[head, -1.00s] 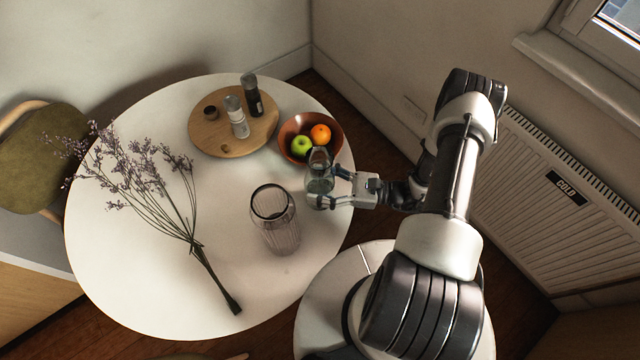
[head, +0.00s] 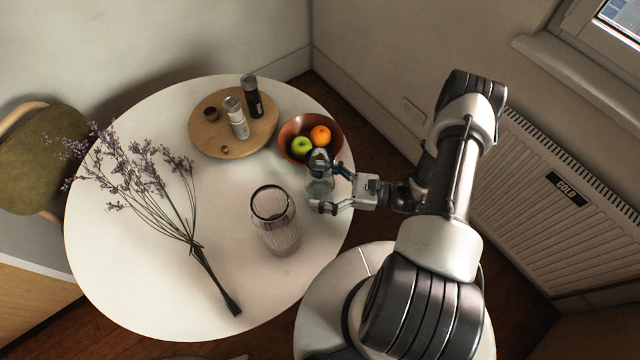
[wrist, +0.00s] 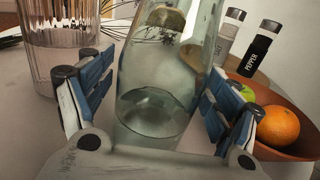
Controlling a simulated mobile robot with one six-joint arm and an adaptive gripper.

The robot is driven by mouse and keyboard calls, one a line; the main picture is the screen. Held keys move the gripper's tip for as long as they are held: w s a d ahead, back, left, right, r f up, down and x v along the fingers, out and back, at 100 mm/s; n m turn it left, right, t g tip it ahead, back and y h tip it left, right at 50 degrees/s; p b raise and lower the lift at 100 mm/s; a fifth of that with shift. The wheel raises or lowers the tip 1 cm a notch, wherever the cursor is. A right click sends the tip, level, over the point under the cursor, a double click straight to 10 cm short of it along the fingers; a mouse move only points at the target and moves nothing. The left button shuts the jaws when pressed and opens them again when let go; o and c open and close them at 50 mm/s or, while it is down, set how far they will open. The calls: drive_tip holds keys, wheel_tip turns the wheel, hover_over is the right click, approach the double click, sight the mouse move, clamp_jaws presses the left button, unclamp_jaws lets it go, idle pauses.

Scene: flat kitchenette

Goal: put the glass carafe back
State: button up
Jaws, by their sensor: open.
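The glass carafe (head: 319,185) stands upright on the round white table near its right edge, just in front of the fruit bowl. It is clear, with some liquid low inside. My gripper (head: 328,187) is open at the carafe, its fingers on either side of it. In the wrist view the carafe (wrist: 165,75) stands between the two blue-padded fingers (wrist: 155,110), with a visible gap on each side. The carafe's base is hidden in the wrist view by my gripper's body.
A ribbed glass vase (head: 275,232) stands close to the left of my gripper. A brown bowl (head: 290,126) holds an apple and an orange. A wooden board (head: 205,140) carries salt and pepper shakers. Dried lavender (head: 190,235) lies at left. The table's front is clear.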

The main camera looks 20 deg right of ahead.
drive_tip(key=p+v, duration=0.1)
drive_tip(key=v, duration=1.1)
drive_tip(key=a+r+n+g+h, duration=0.3)
drive_tip(key=r+n+g, duration=0.25)
drive_tip(key=r, duration=0.45)
drive_tip(key=a+r+n+g+h, duration=0.25)
drive_tip(key=r+n+g, duration=0.35)
drive_tip(key=r, duration=0.4)
drive_tip(key=s+a+r+n+t+h, duration=0.2)
drive_tip(key=s+r+n+t+h, duration=0.2)
drive_tip(key=r, duration=0.4)
drive_tip(key=s+a+r+n+t+h, duration=0.3)
drive_tip(key=s+r+n+t+h, duration=0.1)
drive_tip(key=r+n, duration=0.4)
drive_tip(key=shift+s+h, duration=0.75)
drive_tip(key=shift+h, duration=0.5)
